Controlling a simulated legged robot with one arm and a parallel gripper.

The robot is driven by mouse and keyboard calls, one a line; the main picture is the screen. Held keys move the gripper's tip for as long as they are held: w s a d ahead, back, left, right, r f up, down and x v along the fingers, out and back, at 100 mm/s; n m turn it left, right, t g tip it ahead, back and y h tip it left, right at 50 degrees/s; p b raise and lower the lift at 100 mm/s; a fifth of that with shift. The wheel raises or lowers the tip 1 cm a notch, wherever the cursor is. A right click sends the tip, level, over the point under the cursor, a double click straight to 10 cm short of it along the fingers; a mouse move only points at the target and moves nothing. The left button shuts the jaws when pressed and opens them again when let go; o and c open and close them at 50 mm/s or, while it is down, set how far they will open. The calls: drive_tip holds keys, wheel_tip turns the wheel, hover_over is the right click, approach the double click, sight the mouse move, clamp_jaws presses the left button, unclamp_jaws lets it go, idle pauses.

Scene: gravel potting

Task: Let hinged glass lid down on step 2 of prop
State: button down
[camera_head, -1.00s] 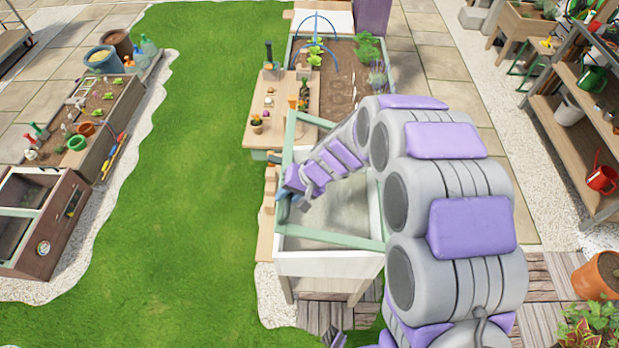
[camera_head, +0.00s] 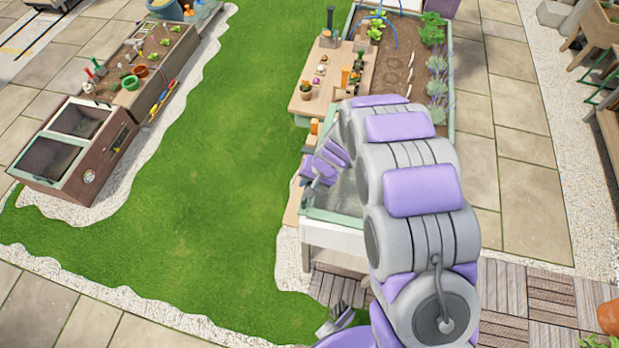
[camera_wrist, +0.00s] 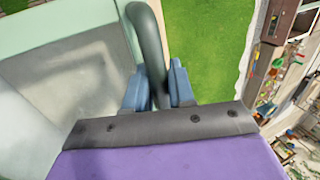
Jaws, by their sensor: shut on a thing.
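My gripper (camera_wrist: 158,88) is shut on a dark green handle bar (camera_wrist: 149,45) of the glass lid; the bar runs up between the two blue fingers in the wrist view. The lid's greyish glass pane (camera_wrist: 82,75) and pale green frame (camera_wrist: 60,28) lie to the left of it. In the head view my gripper (camera_head: 311,183) is at the left side of the white box (camera_head: 335,238) with a pale green rim (camera_head: 335,217). My arm hides much of the lid there. The stepped prop cannot be made out clearly, so its step is unclear.
A potting bench (camera_head: 325,90) with pots and a planted bed (camera_head: 400,75) stand behind the box. Open lawn (camera_head: 215,180) lies to the left, with a brown cold frame (camera_head: 75,150) beyond. Wooden deck tiles (camera_head: 510,300) are at the right front.

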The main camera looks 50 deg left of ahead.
drive_tip(key=shift+s, duration=0.1)
drive_tip(key=c, duration=1.1)
unclamp_jaws()
drive_tip(key=shift+d, duration=0.15)
drive_tip(key=shift+r, duration=0.1)
drive_tip(key=shift+r, duration=0.25)
drive_tip(key=p+v, duration=0.1)
drive_tip(key=v, duration=1.5)
drive_tip(key=shift+r+p, duration=0.3)
drive_tip(key=shift+p, duration=0.05)
drive_tip(key=shift+d, duration=0.25)
